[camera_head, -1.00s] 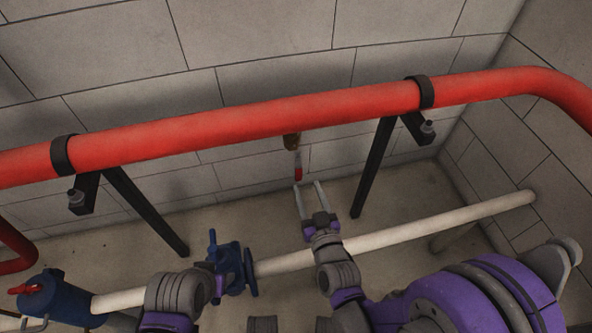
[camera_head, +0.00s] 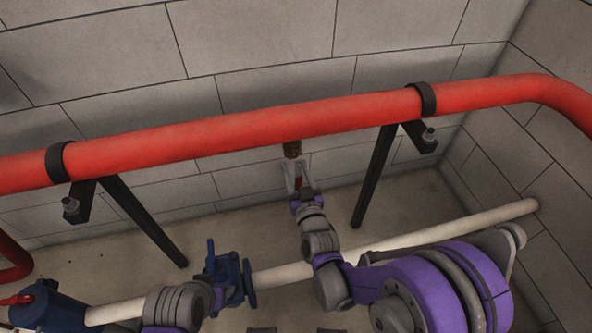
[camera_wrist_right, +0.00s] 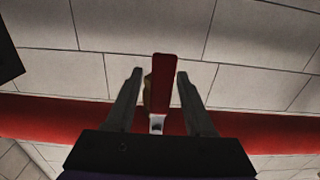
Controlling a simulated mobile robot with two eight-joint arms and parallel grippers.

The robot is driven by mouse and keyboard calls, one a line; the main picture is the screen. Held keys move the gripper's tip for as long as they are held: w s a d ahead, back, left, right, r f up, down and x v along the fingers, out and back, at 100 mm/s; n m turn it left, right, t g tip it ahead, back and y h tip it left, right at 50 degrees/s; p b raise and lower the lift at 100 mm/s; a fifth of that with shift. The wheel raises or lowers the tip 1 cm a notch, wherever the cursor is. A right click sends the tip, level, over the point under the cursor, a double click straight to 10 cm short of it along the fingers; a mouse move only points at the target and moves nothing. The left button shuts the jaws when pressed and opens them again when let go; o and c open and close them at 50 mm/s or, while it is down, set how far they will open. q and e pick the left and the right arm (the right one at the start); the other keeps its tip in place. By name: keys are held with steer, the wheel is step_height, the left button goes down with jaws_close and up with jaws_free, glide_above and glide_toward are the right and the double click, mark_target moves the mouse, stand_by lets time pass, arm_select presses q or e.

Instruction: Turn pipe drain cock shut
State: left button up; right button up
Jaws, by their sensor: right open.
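The drain cock's small brass body (camera_head: 292,149) hangs under the red pipe, with its red lever (camera_head: 299,182) pointing down. My right gripper (camera_head: 298,166) is open around the lever, fingers pointing up towards the pipe. In the right wrist view, the red lever (camera_wrist_right: 165,84) stands between the two spread fingers of the right gripper (camera_wrist_right: 160,74). A gap shows on each side of the lever, the smaller one on the right. The brass body (camera_wrist_right: 147,92) is partly hidden behind the lever. Part of my left arm shows at bottom left; I cannot make out its gripper.
The red pipe (camera_head: 220,135) runs along the block wall on black brackets, with one strut (camera_head: 374,178) right of my right gripper. Below it runs a white pipe (camera_head: 285,274) with a blue valve (camera_head: 228,280). A blue fitting with a red handle (camera_head: 17,299) is at lower left.

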steer(key=shift+c, duration=0.3)
jaws_close()
stand_by(1.2)
